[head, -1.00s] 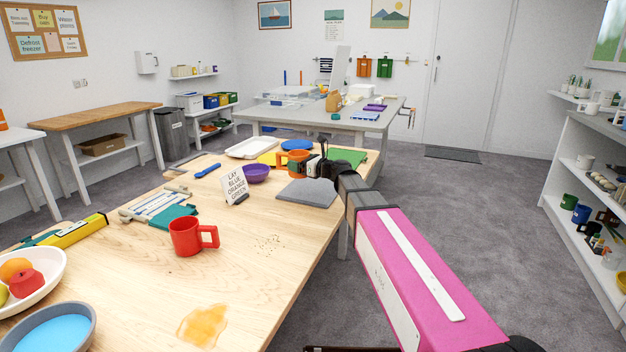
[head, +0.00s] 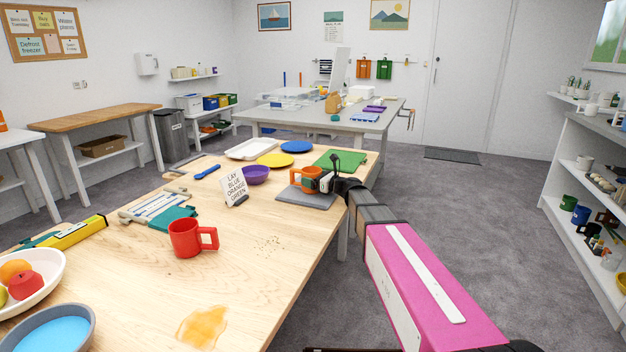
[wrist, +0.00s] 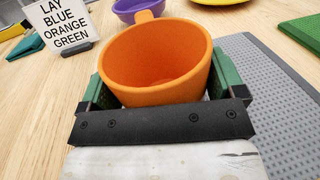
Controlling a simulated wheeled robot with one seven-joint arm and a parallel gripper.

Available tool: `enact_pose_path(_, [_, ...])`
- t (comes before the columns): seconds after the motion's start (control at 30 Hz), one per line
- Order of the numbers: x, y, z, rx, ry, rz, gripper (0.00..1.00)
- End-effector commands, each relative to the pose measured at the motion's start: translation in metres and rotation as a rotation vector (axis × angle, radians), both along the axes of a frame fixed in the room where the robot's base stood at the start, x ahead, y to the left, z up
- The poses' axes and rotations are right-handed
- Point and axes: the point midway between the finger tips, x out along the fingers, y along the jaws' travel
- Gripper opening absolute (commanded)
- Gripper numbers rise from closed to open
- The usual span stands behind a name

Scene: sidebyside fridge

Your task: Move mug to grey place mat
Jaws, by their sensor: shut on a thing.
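An orange mug (head: 304,178) is held between the green fingers of my gripper (head: 318,182), which is shut on it. In the wrist view the mug (wrist: 155,60) is upright and looks empty, with its handle pointing away from my gripper. In the wrist view the ribbed mat (wrist: 275,115) shows to the right of the mug, with bare wood to the left. I cannot tell whether the mug's base touches the mat. A red mug (head: 186,238) stands nearer on the table.
A sign card (head: 234,187) and a purple bowl (head: 256,175) stand left of the mat. A green mat (head: 338,160), a yellow plate (head: 275,160) and a blue plate (head: 297,146) lie behind. Crumbs (head: 269,245) and a spill (head: 203,326) mark the wood in front.

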Motion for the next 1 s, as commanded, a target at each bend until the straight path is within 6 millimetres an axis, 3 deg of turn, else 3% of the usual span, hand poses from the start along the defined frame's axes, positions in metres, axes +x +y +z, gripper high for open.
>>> enact_pose_path(0.23, [0.0, 0.0, -0.002, 0.001, 0.001, 0.0, 0.56])
enact_pose_path(0.27, [0.0, 0.0, -0.002, 0.001, 0.001, 0.0, 0.98])
enact_pose_path(0.3, [0.0, 0.0, -0.002, 0.0, 0.0, 0.0, 1.0])
enact_pose_path(0.67, [-0.006, -0.008, 0.001, -0.001, 0.001, -0.001, 1.0])
enact_pose_path(1.0, [-0.041, -0.064, 0.001, -0.001, 0.001, -0.003, 1.0])
